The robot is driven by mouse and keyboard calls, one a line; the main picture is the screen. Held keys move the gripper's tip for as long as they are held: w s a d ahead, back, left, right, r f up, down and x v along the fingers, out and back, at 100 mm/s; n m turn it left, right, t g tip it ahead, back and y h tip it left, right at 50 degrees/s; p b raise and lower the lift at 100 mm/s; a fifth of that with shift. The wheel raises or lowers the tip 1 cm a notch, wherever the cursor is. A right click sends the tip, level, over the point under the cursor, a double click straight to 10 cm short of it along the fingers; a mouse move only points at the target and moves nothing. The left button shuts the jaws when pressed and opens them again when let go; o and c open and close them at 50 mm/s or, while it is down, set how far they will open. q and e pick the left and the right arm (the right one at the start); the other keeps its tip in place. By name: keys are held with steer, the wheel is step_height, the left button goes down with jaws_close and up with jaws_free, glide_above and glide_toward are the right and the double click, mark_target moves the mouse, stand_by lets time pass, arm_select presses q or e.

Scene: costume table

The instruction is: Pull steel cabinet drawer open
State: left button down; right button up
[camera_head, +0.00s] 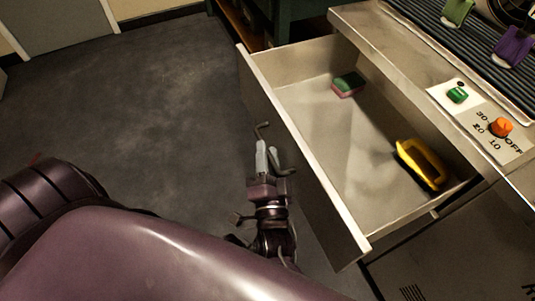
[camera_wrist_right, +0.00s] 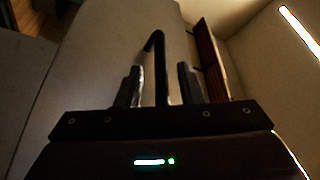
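The steel cabinet drawer (camera_head: 335,150) is pulled well out of the cabinet, its inside in plain view. My right gripper (camera_head: 268,157) is at the outer face of the drawer front. The dark bent drawer handle (camera_head: 262,128) shows just past its fingertips. In the right wrist view the handle (camera_wrist_right: 159,70) runs between the two fingers of the gripper (camera_wrist_right: 162,88), with a visible gap on each side. The fingers are apart and do not appear to clamp it. My left gripper is not in view.
A green and pink sponge (camera_head: 348,84) and a yellow-handled brush (camera_head: 420,164) lie in the drawer. The counter above carries a green knob (camera_head: 457,95), an orange knob (camera_head: 501,127) and a dark ribbed mat (camera_head: 447,37). The grey floor (camera_head: 170,100) on the left is clear.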

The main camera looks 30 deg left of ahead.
steer(key=shift+s, duration=0.1)
steer(key=v, duration=0.7)
steer(key=shift+s+d, duration=0.25)
steer(key=shift+f, duration=0.1)
